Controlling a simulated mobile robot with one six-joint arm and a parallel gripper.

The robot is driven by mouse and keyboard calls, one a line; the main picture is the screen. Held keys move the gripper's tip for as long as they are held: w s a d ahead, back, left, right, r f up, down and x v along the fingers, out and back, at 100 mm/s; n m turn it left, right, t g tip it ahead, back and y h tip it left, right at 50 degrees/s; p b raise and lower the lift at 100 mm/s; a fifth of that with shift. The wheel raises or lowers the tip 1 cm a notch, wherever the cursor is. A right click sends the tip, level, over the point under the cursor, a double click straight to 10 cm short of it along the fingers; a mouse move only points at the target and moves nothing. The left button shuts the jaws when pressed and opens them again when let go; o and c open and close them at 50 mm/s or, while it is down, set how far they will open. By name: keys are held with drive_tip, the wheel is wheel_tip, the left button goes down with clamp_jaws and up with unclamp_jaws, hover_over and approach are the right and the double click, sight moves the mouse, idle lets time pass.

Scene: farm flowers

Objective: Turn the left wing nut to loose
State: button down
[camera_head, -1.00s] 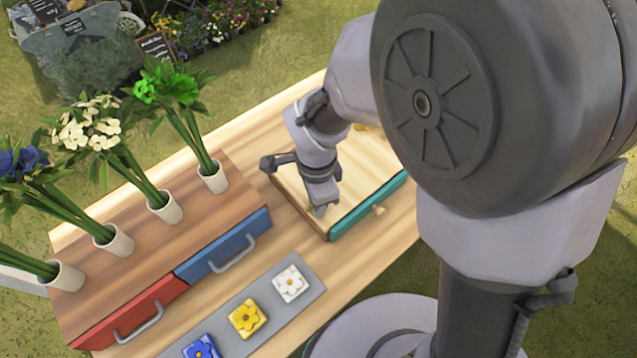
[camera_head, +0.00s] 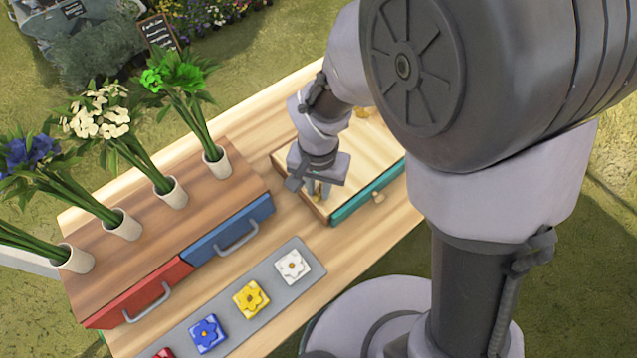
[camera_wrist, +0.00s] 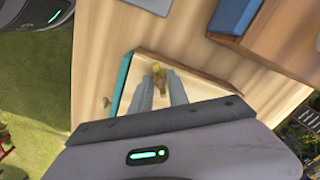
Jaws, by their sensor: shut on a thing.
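A wing nut (camera_wrist: 159,77), yellow-brass, shows between my fingertips in the wrist view. My gripper (camera_wrist: 160,92) is shut on it, with one finger on each side. In the head view my gripper (camera_head: 319,192) points down at the near left part of a shallow wooden box (camera_head: 288,160) with a teal front (camera_head: 368,193). The held wing nut is hidden there behind my gripper. Another brass piece (camera_head: 362,113) shows at the far side of the box, partly behind my arm; its shape is too small to tell.
A wooden cabinet (camera_head: 150,225) with a red drawer (camera_head: 140,290) and a blue drawer (camera_head: 230,232) stands left of the box. Potted flowers (camera_head: 217,162) stand on it. A grey strip (camera_head: 276,290) with flower tiles (camera_head: 251,299) lies in front. The table's right front is clear.

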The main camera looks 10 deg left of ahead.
drive_tip(key=n+p, duration=0.2)
drive_tip(key=n, duration=0.5)
drive_tip(key=shift+r, duration=0.1)
drive_tip(key=n+p, duration=0.1)
drive_tip(key=n, duration=0.3)
drive_tip(key=n+p, duration=0.1)
drive_tip(key=n, duration=0.2)
drive_tip(key=shift+n, duration=0.3)
drive_tip(key=n+p, duration=0.1)
drive_tip(key=n, duration=0.2)
drive_tip(key=shift+n, duration=0.3)
drive_tip(key=n+p, duration=0.1)
drive_tip(key=n, duration=0.2)
drive_tip(key=shift+n, duration=0.3)
drive_tip(key=n+p, duration=0.1)
drive_tip(key=n, duration=0.3)
drive_tip(key=shift+p, duration=0.4)
drive_tip(key=shift+n+p, duration=0.4)
drive_tip(key=shift+n, duration=1.2)
